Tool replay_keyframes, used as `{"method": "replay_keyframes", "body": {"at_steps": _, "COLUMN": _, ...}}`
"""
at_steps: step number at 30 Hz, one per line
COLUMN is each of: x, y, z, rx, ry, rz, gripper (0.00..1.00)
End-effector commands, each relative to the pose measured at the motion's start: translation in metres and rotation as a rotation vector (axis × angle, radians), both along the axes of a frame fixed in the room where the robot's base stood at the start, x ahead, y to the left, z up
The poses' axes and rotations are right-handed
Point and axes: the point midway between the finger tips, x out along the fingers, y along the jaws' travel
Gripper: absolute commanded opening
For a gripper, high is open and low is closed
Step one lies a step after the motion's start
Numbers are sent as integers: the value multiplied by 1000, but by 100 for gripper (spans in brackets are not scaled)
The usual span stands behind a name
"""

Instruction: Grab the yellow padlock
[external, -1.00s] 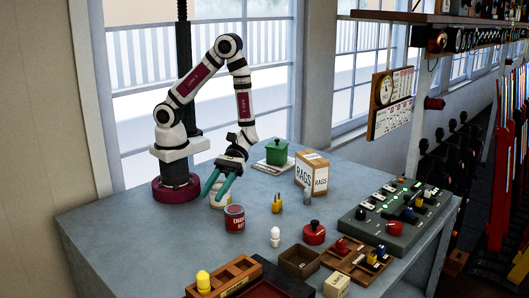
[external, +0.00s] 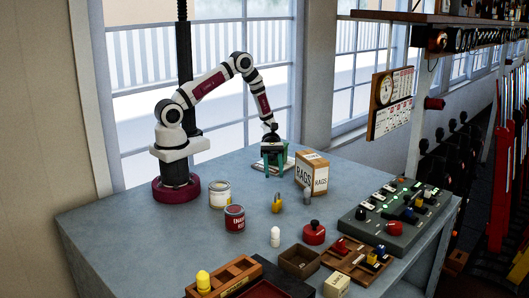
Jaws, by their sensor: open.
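The yellow padlock (external: 277,204) stands on the grey-blue table in front of the rags box, near the middle of the table. A grey padlock-like piece (external: 307,196) stands to its right.
The rags box (external: 312,173) stands right of my gripper. A white tin (external: 220,193), a red tin (external: 235,218), a white piece (external: 275,236) and a red round container (external: 314,233) stand around the padlock. Wooden trays (external: 230,274) and a control panel (external: 396,216) line the front and right.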

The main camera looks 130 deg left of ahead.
Motion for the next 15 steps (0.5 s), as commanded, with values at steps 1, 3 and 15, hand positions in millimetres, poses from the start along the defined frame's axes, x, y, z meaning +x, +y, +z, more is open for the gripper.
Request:
{"method": "replay_keyframes", "body": {"at_steps": 1, "x": 8, "y": -8, "z": -4, "rx": -2, "ry": 2, "rz": -3, "gripper": 44}}
{"method": "replay_keyframes", "body": {"at_steps": 3, "x": 17, "y": -16, "z": -9, "rx": -2, "ry": 1, "rz": -2, "gripper": 44}}
{"method": "replay_keyframes", "body": {"at_steps": 15, "x": 64, "y": -48, "z": -31, "rx": 0, "ry": 1, "rz": -1, "gripper": 44}}
